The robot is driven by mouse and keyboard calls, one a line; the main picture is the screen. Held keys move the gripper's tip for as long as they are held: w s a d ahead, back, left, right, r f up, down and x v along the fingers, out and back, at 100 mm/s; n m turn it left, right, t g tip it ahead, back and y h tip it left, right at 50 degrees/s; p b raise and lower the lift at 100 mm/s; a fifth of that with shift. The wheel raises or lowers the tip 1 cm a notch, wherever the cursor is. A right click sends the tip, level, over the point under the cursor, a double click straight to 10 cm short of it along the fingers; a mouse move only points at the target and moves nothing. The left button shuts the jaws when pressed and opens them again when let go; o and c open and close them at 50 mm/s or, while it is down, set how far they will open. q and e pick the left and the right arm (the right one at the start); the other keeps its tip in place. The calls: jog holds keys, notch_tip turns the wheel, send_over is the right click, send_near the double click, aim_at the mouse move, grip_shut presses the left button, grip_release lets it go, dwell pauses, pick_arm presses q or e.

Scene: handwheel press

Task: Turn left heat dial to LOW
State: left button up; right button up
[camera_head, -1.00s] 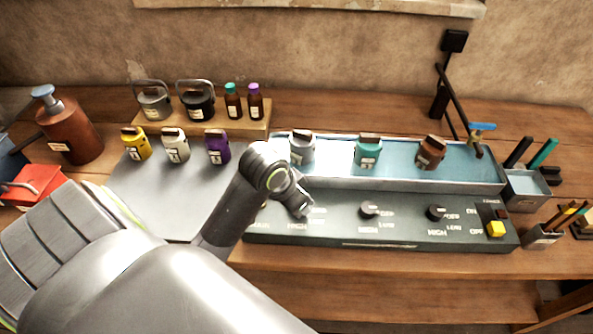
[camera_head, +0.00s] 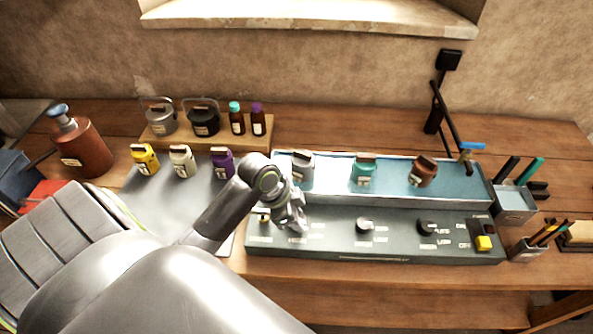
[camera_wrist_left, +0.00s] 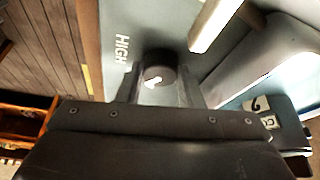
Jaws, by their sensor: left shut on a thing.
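The left heat dial (camera_wrist_left: 161,68) is a round dark knob on the grey control panel (camera_head: 330,246), seen in the left wrist view with a small white mark. The word HIGH is printed to its left there. My left gripper (camera_head: 293,224) is over the left part of the panel in the head view and hides this dial. In the left wrist view its two fingers (camera_wrist_left: 158,90) stand on either side of the dial, shut on it. LOW at this dial cannot be read. My right gripper is not in view.
Behind is a blue water trough (camera_head: 330,192) with several jars. A purple jar (camera_head: 222,163) stands near my left forearm.

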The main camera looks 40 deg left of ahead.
pick_arm(q)
jog(key=shift+m+g+p, duration=0.3)
jog(key=shift+m, duration=0.7)
jog(key=shift+h, duration=0.4)
jog(key=o, duration=1)
jog(key=shift+c, duration=0.2)
jog(key=shift+a, duration=0.1)
jog(key=v, duration=1.7)
jog(key=shift+r, duration=0.25)
